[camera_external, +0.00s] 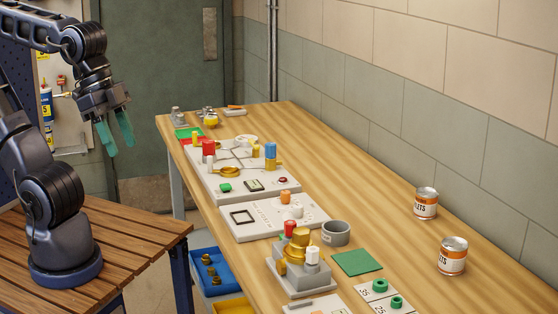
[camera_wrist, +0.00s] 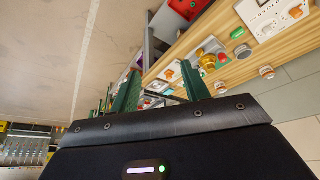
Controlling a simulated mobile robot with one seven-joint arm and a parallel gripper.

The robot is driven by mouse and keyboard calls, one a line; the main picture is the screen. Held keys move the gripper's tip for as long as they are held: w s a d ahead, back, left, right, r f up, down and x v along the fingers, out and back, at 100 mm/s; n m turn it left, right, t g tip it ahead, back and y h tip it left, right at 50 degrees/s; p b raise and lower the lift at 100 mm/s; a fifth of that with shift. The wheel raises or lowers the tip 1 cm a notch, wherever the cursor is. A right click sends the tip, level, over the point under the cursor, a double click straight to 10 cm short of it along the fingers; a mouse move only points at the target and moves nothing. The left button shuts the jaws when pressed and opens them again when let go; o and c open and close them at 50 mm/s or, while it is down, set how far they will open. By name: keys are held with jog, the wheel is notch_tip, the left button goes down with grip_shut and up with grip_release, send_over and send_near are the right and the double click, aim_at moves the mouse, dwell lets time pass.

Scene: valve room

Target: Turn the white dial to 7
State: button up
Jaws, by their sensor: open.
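My gripper (camera_external: 115,132) hangs in the air left of the long workbench, its two green fingers apart with nothing between them. In the wrist view the open fingers (camera_wrist: 162,88) show with the bench beyond. A light grey panel (camera_external: 252,232) lies mid-bench with printed marks, an orange knob (camera_external: 285,197) and a small white dial (camera_external: 297,211). The numbers are too small to read, so I cannot tell the dial's setting. My gripper is well apart from both.
A larger panel (camera_external: 210,186) with red, yellow and blue parts lies farther back. A grey cup (camera_external: 336,233), a green mat (camera_external: 357,262) and two cans (camera_external: 425,203) stand right of the panel. Blue (camera_external: 209,276) and yellow bins sit below the bench edge.

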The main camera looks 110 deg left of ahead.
jog(key=w+a+n+g, duration=0.1)
jog(key=w+a+n, duration=0.7)
jog(key=w+n, duration=0.15)
jog(key=n+g, duration=0.4)
jog(key=n, duration=1.8)
send_over(298, 205)
notch_tip(298, 205, down, 18)
jog(key=shift+m, duration=0.35)
notch_tip(298, 205, down, 10)
jog(key=shift+w+d+r, duration=0.1)
jog(key=shift+d, duration=0.05)
jog(key=c, duration=1)
